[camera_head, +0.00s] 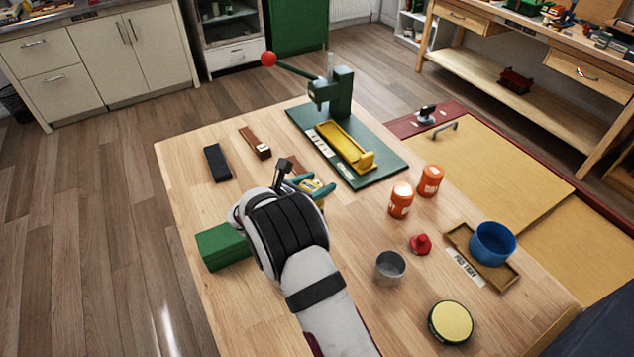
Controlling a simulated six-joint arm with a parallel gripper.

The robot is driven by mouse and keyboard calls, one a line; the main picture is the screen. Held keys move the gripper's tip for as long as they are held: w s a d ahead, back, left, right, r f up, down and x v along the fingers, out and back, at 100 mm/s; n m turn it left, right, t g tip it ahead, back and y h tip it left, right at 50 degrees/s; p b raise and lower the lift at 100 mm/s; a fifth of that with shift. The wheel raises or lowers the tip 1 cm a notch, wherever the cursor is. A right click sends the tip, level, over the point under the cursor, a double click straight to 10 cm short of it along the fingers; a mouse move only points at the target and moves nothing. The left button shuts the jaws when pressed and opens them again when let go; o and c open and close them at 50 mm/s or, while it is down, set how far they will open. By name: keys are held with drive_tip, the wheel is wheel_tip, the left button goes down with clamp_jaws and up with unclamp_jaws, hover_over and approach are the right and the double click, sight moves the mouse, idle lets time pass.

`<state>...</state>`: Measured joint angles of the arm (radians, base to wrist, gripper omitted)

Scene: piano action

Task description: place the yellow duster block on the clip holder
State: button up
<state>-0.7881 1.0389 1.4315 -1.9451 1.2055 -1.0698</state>
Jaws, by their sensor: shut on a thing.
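My gripper (314,185) is over the middle of the table, with teal fingers. It is shut on a small yellow piece, which seems to be the yellow duster block (311,184); my wrist and the fingers hide most of it. A long yellow cradle (345,147), perhaps the clip holder, lies on the green base plate (384,171) of a press, with a raised block at its near right end. The cradle is behind and to the right of my gripper, apart from it. I cannot tell how high the gripper is above the table.
A green press (341,95) with a red-knobbed lever stands at the back. A black block (217,162), brown block (256,143) and green box (222,246) are left. Orange jars (401,200), a red knob (420,244), metal cup (390,267) and blue bowl (492,243) are right.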

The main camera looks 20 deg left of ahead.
drive_tip(key=shift+f, duration=0.1)
drive_tip(key=o, duration=1.4)
